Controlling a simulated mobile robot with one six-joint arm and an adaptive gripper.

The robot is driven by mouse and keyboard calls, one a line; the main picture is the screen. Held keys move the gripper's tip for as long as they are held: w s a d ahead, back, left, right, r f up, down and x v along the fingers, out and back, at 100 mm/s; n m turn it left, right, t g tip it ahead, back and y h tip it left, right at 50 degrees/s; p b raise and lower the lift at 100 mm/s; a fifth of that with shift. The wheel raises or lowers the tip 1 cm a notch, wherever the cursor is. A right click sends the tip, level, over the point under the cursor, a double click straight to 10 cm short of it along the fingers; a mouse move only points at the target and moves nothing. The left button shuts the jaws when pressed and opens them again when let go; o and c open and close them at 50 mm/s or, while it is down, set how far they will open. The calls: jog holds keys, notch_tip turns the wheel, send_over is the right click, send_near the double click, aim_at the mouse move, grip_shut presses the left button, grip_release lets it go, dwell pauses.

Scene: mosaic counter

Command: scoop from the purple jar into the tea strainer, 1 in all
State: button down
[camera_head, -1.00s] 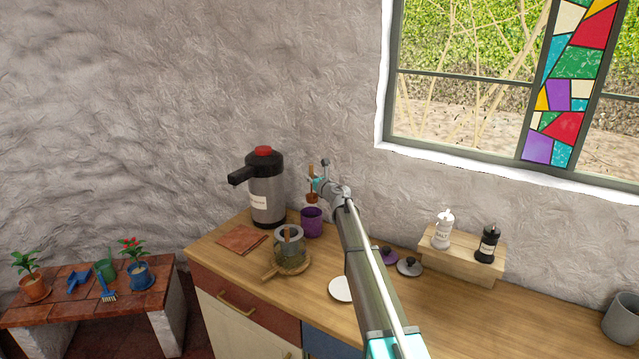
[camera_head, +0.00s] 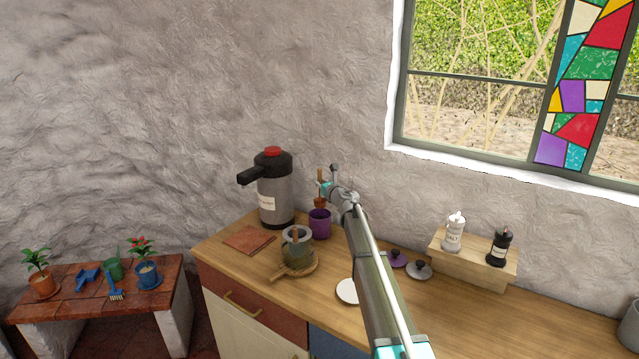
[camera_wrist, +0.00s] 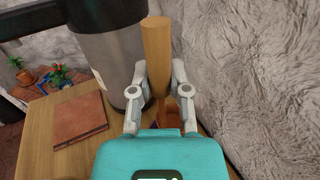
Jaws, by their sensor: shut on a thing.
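My gripper (camera_head: 325,187) is shut on the upright wooden handle of a scoop; the handle (camera_wrist: 156,50) also shows between the fingers in the wrist view. The scoop's brown bowl (camera_head: 320,203) hangs just above the open purple jar (camera_head: 320,227). I cannot tell whether it is above the rim or slightly inside, nor whether it holds anything. The vessel stands on a round wooden board (camera_head: 283,275).
A steel flask (camera_head: 274,200) with a black top stands left of the jar, close to my gripper. A terracotta tile (camera_head: 249,240) and a white saucer (camera_head: 347,291) lie on the counter. Two lids (camera_head: 418,270) and a shelf with bottles (camera_head: 473,262) are right of my arm.

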aim_at(320, 206)
jog(key=shift+f+b, duration=4.85)
jog(key=shift+f, duration=0.25)
jog(key=shift+r+p, duration=5.05)
jog(key=shift+s, duration=0.1)
jog(key=s+a+r+p, duration=0.1)
jog(key=s+a, duration=0.5)
jog(key=s, duration=0.4)
jog(key=s+a+r+p, duration=0.1)
jog(key=s+a, duration=0.5)
jog(key=s, duration=0.4)
jog(key=shift+s+r+p, duration=0.15)
jog(key=shift+r+p, duration=0.2)
jog(key=shift+r, duration=0.05)
jog(key=shift+d, duration=0.1)
